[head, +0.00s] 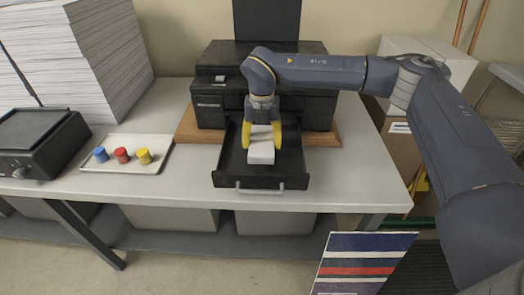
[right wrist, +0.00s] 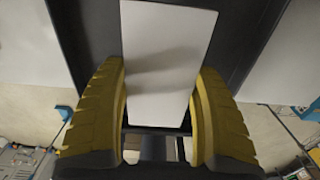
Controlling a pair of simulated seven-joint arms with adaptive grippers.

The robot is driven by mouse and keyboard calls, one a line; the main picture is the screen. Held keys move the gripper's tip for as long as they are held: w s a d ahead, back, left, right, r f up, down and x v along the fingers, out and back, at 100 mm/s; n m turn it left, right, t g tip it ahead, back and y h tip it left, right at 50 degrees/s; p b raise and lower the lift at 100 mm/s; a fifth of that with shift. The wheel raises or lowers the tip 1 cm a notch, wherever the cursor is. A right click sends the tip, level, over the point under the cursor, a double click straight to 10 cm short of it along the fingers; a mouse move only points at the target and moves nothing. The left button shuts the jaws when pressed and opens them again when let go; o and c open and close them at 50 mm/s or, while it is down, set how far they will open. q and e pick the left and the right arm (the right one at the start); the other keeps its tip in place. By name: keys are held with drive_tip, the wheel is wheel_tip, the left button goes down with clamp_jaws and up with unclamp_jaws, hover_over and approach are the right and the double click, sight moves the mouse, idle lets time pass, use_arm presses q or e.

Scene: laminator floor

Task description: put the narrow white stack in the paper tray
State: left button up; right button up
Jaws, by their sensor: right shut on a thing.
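The narrow white stack (head: 261,151) is a small pale block in the head view, over the black paper tray (head: 225,172) that stands pulled out from the printer. My right gripper (head: 262,133) has yellow fingers, one on each side of the stack, and is shut on it. In the right wrist view the stack (right wrist: 168,60) lies lengthwise between the two yellow fingers (right wrist: 160,115), with the dark tray (right wrist: 80,40) beneath and around it. I cannot tell whether the stack touches the tray floor. My left gripper is out of view.
The black printer (head: 325,95) stands on a wooden board behind the tray. A light tray (head: 120,165) with blue, red and yellow pots lies to the left. A tall paper pile (head: 80,60) and a black device (head: 38,140) stand farther left. The table front is clear.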

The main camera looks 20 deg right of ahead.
sight(262, 140)
drive_tip(key=shift+f, duration=2)
drive_tip(key=shift+f, duration=0.1)
drive_tip(key=o, duration=1.4)
drive_tip(key=shift+f, duration=0.1)
drive_tip(key=shift+c, duration=0.2)
wheel_tip(262, 140, up, 12)
drive_tip(key=shift+r, duration=0.15)
